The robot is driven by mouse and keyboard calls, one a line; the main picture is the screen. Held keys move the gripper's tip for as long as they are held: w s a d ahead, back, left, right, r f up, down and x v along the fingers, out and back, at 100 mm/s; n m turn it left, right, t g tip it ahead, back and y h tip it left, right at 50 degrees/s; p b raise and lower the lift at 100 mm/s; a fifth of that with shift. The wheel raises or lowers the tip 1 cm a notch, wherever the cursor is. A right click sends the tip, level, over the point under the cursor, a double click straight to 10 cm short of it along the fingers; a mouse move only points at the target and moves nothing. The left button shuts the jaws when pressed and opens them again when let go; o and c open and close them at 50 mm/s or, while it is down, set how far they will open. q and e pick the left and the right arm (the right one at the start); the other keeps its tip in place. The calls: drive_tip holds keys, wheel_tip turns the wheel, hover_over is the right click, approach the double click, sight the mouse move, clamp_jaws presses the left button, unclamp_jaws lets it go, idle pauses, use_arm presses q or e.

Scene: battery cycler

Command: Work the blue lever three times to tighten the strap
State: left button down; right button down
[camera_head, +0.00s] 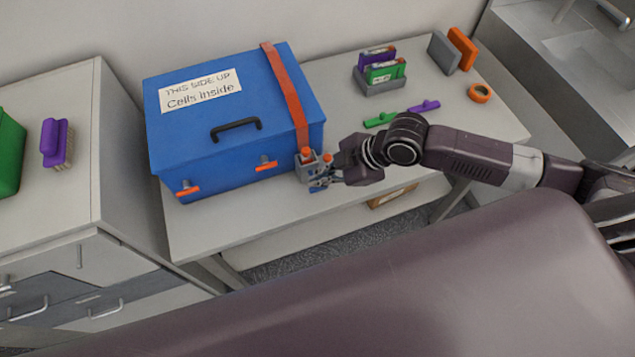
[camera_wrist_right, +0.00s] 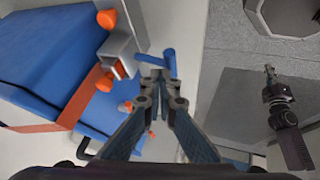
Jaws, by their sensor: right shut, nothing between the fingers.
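An orange strap (camera_head: 288,97) runs over the lid and down the front of a blue box (camera_head: 225,120). A grey ratchet buckle (camera_head: 307,168) with orange knobs sits on the strap at the box's lower right front corner. It also shows in the right wrist view (camera_wrist_right: 119,52). The blue lever (camera_wrist_right: 169,62) sticks out from the buckle. My right gripper (camera_wrist_right: 160,76) is shut and empty, its fingertips close to the lever; I cannot tell if they touch. What looks like my left gripper (camera_wrist_right: 269,76) is small in the right wrist view, away from the box; its fingers are unclear.
The box stands on a white table (camera_head: 350,204). Green (camera_head: 381,119) and purple (camera_head: 424,106) pieces, a grey holder (camera_head: 378,84) and an orange tape roll (camera_head: 479,93) lie behind my right arm. A cabinet (camera_head: 75,190) stands left.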

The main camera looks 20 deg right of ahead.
drive_tip(key=shift+s+f+b, duration=0.25)
drive_tip(key=shift+f+b, duration=0.15)
drive_tip(key=shift+f, duration=0.5)
idle(0.6)
idle(0.3)
drive_tip(key=shift+w+r+p, duration=0.25)
drive_tip(key=shift+r+p, duration=0.65)
drive_tip(key=shift+w+r+p, duration=0.2)
drive_tip(key=shift+r+p, duration=0.65)
drive_tip(key=shift+p, duration=0.05)
drive_tip(key=r+p, duration=0.2)
drive_tip(key=w+r+p, duration=0.1)
drive_tip(key=r+p, duration=0.1)
drive_tip(key=shift+w+r, duration=0.15)
drive_tip(key=shift+r, duration=0.25)
idle(0.9)
